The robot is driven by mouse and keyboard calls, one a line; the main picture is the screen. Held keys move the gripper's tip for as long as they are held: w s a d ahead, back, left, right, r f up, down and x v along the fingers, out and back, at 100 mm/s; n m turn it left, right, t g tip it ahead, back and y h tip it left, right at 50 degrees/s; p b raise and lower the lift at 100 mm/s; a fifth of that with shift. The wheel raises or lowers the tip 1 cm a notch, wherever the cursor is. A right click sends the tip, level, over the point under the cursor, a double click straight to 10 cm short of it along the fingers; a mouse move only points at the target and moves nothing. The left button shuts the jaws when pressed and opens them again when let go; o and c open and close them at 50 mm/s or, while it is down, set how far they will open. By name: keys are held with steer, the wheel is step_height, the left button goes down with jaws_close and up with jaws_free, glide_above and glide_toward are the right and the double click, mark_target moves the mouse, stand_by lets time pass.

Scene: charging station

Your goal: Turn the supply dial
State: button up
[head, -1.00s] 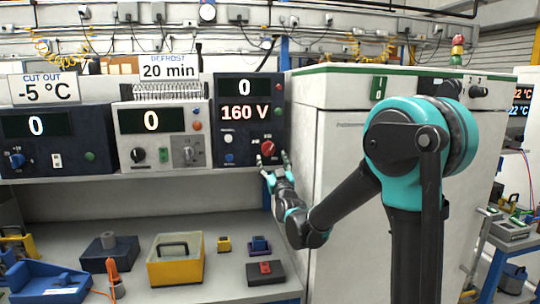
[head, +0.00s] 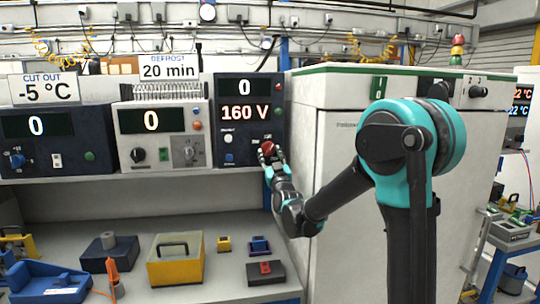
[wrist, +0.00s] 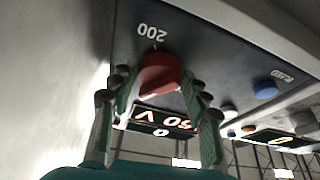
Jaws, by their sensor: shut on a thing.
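The supply dial is a red knob (head: 267,148) on the lower right of a dark blue supply unit (head: 232,137). The unit's displays read 0 and 160 V. My gripper (head: 273,158) reaches the knob from below and in front. In the wrist view the red knob (wrist: 159,72) sits between the two fingers of my gripper (wrist: 160,92), which are shut on it. The panel is upside down there, with a 200 mark beside the knob. Part of the knob's sides is hidden by the fingertips.
A white and a dark blue instrument (head: 161,138) stand left of the supply unit on the shelf. A large pale cabinet (head: 335,95) stands close on the right. Below, the bench holds a yellow box (head: 175,268) and several small items.

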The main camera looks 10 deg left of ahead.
steer(key=shift+m+h, duration=0.3)
steer(key=shift+m, duration=0.2)
steer(key=m, duration=0.1)
steer(key=m+h, duration=0.1)
steer(key=shift+a+m+t, duration=0.2)
steer(key=shift+m+t, duration=0.1)
steer(key=shift+s+a+m+h, duration=0.1)
steer(key=shift+m+h, duration=1.4)
steer(key=shift+m, duration=1)
steer(key=o, duration=1.1)
steer(key=shift+o, duration=0.2)
steer(key=shift+s, duration=0.1)
steer(key=v, duration=1.2)
steer(key=shift+f, duration=0.2)
